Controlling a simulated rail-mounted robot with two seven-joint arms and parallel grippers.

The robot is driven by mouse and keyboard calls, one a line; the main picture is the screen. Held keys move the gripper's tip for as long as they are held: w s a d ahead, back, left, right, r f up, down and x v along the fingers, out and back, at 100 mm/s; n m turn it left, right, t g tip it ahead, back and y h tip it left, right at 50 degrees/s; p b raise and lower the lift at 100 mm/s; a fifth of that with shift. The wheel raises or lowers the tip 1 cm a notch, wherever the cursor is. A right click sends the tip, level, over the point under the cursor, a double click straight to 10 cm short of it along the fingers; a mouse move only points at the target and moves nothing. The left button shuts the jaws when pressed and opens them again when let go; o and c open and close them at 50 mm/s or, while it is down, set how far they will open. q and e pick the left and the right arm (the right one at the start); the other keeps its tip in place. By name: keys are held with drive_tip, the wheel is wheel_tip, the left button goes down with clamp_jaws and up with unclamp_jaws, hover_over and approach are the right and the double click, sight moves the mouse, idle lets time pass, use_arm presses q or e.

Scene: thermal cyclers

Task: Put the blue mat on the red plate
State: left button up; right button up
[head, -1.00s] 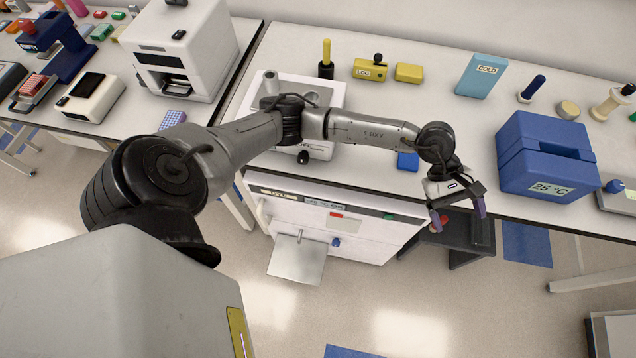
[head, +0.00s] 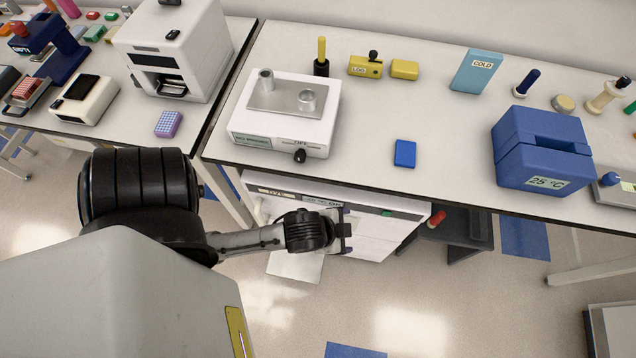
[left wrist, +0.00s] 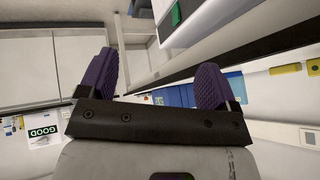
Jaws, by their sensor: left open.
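The blue mat (head: 405,153) looks like a small flat blue rectangle lying on the middle bench, right of a white device. A small red plate (head: 24,88) appears to sit on the extended tray of a blue device at the far left; detail is small. My left gripper (head: 346,232) is low in front of the bench, by the white cabinet front, below and left of the mat and apart from it. In the left wrist view its two purple fingers (left wrist: 155,78) are spread with nothing between them. My right gripper is in no view.
A white device (head: 285,115) stands left of the mat, a blue box labelled 25 °C (head: 543,152) to its right. A patterned purple plate (head: 168,124) lies on the left bench, near a white machine (head: 180,50). The bench around the mat is clear.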

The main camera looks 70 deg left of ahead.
use_arm(q)
drive_tip(key=shift+o, duration=0.9)
drive_tip(key=s+f+n+g+h, duration=0.1)
drive_tip(key=s+n+g, duration=0.1)
drive_tip(key=s, duration=0.5)
drive_tip(key=shift+d+f+g, duration=0.35)
drive_tip(key=shift+f+g, duration=0.05)
drive_tip(key=shift+g, duration=0.4)
drive_tip(key=shift+o, duration=0.6)
drive_tip(key=shift+s, duration=0.4)
drive_tip(key=shift+w, duration=0.1)
